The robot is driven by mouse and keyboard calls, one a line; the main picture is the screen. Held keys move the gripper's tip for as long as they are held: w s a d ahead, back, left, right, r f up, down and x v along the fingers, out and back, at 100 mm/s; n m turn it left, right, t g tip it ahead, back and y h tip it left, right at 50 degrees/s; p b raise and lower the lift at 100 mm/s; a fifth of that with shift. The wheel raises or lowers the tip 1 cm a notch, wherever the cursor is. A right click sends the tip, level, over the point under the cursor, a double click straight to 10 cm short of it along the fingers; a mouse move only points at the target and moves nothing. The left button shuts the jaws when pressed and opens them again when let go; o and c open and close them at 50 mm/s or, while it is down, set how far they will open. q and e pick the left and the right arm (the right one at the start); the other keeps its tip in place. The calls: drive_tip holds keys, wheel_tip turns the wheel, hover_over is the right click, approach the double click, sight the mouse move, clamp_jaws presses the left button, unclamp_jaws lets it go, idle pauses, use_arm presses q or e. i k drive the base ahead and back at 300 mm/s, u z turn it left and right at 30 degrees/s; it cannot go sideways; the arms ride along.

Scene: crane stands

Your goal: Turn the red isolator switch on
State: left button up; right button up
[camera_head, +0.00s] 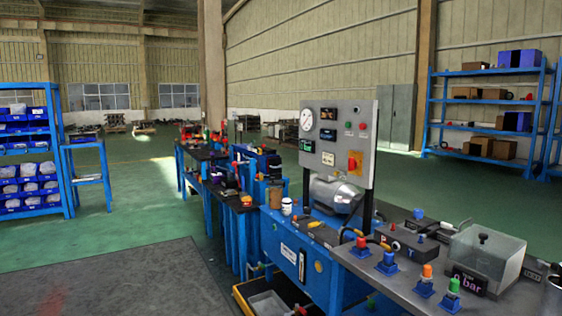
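A red rotary switch on a yellow plate (354,163) sits at the lower right of the grey upright control panel (336,150). It looks like the isolator switch. Its knob is too small here to tell which way it points. The panel also carries a round white gauge (307,120), small dark displays, and small red and green buttons (355,128). Neither of my grippers is in view, and nothing covers the switch.
Below the panel is a blue stand (300,262) with a silver motor-like cylinder (335,193). A grey bench (405,276) with colored plugs and a clear box (485,256) stands at front right. Open green floor (140,205) lies at left. Blue shelves stand at both sides.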

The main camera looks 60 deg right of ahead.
sight(352, 164)
drive_tip(key=z, duration=0.35)
drive_tip(key=i, duration=1.35)
drive_tip(key=z, duration=0.95)
